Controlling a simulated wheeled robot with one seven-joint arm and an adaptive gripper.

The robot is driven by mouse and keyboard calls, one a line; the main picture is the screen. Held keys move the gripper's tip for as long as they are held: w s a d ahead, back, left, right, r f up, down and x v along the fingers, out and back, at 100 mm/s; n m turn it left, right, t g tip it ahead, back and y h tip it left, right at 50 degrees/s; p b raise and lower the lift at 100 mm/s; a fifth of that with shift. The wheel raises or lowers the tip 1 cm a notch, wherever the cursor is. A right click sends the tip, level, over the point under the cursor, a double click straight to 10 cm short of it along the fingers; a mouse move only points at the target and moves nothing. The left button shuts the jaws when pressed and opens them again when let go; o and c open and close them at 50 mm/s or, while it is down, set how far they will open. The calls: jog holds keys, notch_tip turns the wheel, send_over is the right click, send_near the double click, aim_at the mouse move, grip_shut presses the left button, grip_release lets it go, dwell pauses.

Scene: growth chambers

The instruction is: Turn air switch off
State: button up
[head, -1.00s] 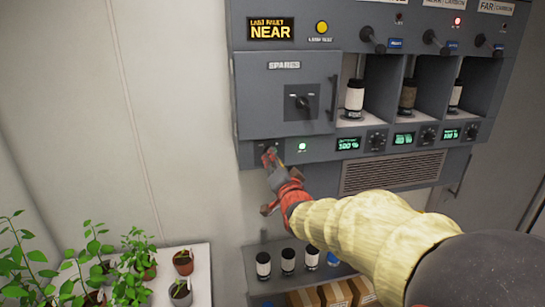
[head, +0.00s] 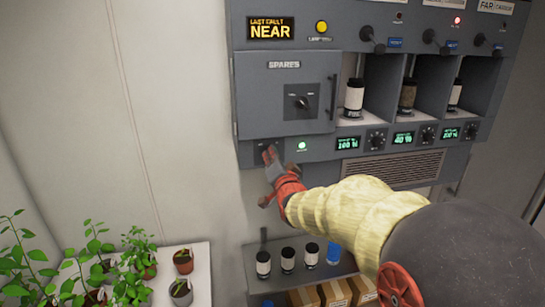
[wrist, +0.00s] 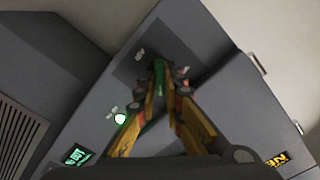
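A dark plate (wrist: 145,62) lies behind the fingertips in the wrist view. This spot looks like the air switch's place, but the fingers cover it and its position cannot be read. In the wrist view the two yellow fingers of my gripper (wrist: 166,72) come close together at their tips. A narrow green strip (wrist: 159,76) shows at the tips; I cannot tell whether it is part of a switch.
Bays with canisters (head: 354,98) and green displays (head: 348,143) are to the right. Below is a shelf with dark canisters (head: 288,260) and boxes (head: 335,293). Potted plants (head: 183,262) stand at lower left.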

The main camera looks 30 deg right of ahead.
grip_shut()
jog(key=shift+n+b, duration=0.3)
jog(key=shift+b, duration=0.35)
jog(key=n+b, duration=1.7)
jog(key=b, duration=0.2)
jog(key=shift+a+b, duration=0.15)
jog(key=shift+b, duration=0.25)
jog(key=shift+n, duration=0.3)
jog(key=o, duration=0.6)
grip_release()
jog(key=shift+c, duration=0.2)
jog(key=shift+s, duration=0.1)
